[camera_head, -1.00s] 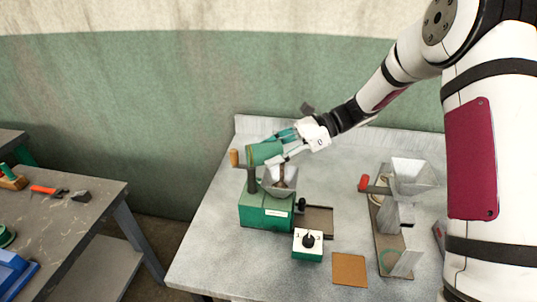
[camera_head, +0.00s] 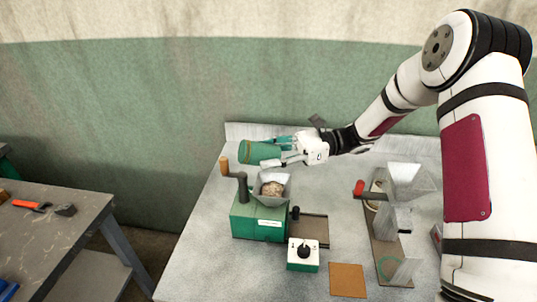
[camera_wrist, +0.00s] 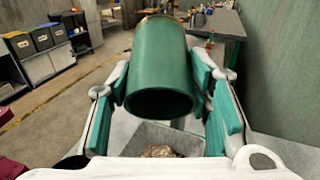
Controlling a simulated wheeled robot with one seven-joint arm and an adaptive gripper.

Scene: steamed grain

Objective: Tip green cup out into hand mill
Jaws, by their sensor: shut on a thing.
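The green cup (camera_head: 259,153) is on its side in the air above the hand mill, nearly level. My gripper (camera_head: 283,151) is shut on it from the right. In the wrist view the cup (camera_wrist: 160,62) sits between both finger pads, its dark end toward the camera and a thin brassy rim at the far end. Its inside is hidden. The green hand mill (camera_head: 258,222) stands on the bench, with a grey hopper (camera_head: 287,188) on top. A heap of brownish grain (camera_head: 272,188) lies in the hopper. It also shows below the cup in the wrist view (camera_wrist: 160,151).
The mill's crank with a wooden knob (camera_head: 224,166) stands close left of the cup. A second mill with a clear hopper (camera_head: 410,180) stands right. A white-topped switch box (camera_head: 303,255) and brown pad (camera_head: 347,280) lie in front. Another bench (camera_head: 60,225) is at left.

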